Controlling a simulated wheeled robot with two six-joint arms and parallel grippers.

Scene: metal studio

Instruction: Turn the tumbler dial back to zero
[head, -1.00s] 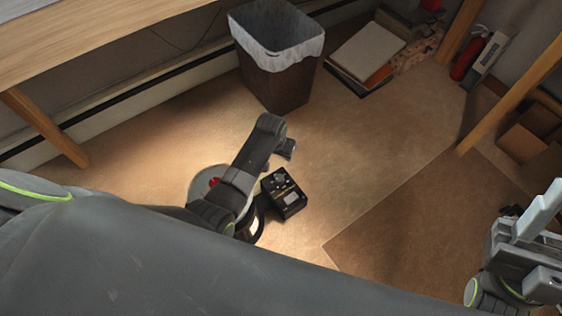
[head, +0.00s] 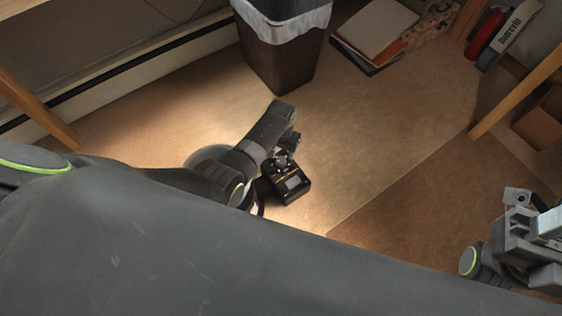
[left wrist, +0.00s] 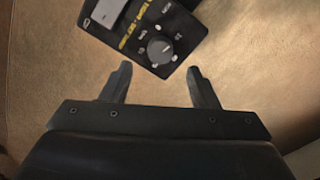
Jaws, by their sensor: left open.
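A small black box (head: 290,185) with yellow lettering and a pale label lies on the brown floor, right of my left arm in the head view. Its round grey tumbler dial (left wrist: 160,50) has a pale pointer line, with markings around it too small to read surely. My left gripper (left wrist: 158,72) is open and empty; its two fingers stand apart below the dial in the left wrist view, one on each side. In the head view my left gripper (head: 287,146) is by the box's far end. My right gripper (head: 525,225) is at the far right, partly cut off.
A dark bin (head: 280,60) with a white liner stands behind the box. Books (head: 372,32) lie at the back, with a red extinguisher (head: 485,38) right of them. Wooden legs stand at both sides. The floor right of the box is clear.

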